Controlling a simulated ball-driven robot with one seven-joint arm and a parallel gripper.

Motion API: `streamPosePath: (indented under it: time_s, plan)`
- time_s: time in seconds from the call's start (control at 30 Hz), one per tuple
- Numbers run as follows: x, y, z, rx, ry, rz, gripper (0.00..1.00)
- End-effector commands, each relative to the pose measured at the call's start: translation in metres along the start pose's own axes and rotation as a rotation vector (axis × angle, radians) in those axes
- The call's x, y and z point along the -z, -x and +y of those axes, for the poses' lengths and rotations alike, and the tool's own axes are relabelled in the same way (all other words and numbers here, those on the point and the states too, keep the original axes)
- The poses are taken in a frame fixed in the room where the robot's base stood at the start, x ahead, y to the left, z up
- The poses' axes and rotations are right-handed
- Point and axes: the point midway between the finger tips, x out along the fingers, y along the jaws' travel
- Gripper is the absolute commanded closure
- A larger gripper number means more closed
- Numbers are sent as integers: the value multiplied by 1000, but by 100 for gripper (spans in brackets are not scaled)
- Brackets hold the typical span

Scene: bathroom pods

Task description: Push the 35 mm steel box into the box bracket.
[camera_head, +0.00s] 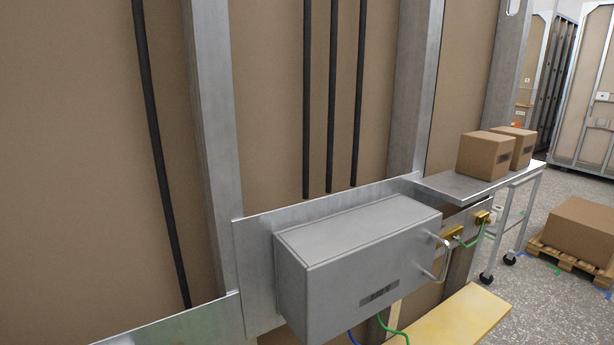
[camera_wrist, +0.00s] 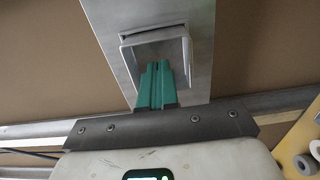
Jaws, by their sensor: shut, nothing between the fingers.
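In the wrist view, a square, open-fronted steel box (camera_wrist: 186,48) sits at the top centre against a grey metal plate (camera_wrist: 107,22). I cannot clearly tell the box bracket apart from the box's rim and the plate, nor how deep the box sits. My gripper (camera_wrist: 158,66) has green fingers, shut together and empty. The fingertips overlap the lower part of the box opening in the picture; I cannot tell whether they touch it. The fingers hide part of the box's lower edge. My gripper does not show in the head view.
A large grey metal box (camera_head: 360,260) with handles stands out in front of the wall plate (camera_head: 258,250) in the head view. Dark vertical pipes (camera_head: 307,100) run along the brown wall. A trolley (camera_head: 465,188) with cartons stands at right, beside open floor.

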Motion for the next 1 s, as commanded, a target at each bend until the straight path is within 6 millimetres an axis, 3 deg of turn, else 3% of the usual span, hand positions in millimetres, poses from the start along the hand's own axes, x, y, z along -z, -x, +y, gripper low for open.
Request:
streamPosePath:
  time_s: [1.0]
  plan:
    - [0,-18,0,0,0,0,100]
